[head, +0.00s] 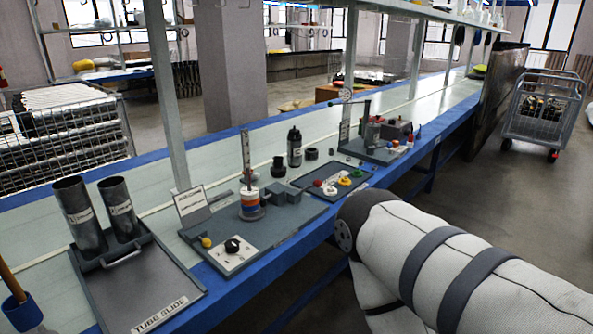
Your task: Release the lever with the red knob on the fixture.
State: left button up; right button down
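A grey fixture (285,222) stands on the bench in the middle of the head view. It carries an upright scale (246,155), a banded red, white, blue and orange stack (250,203), a grey stepped block (288,207), a yellow knob (206,242) and a white panel with a black knob (232,246). A second grey fixture (366,153) stands farther back, with small red parts near its right side. I cannot tell which part is the lever with the red knob. Neither of my grippers shows; my white-sleeved right arm crosses the lower right.
Two dark tubes (121,209) stand on a tray marked "TUBE SLIDE" (165,285) at left. A blue cup (22,311) is front left. A wire cart (543,110) stands at right.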

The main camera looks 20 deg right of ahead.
aim_at(318, 183)
jog(key=z, duration=1)
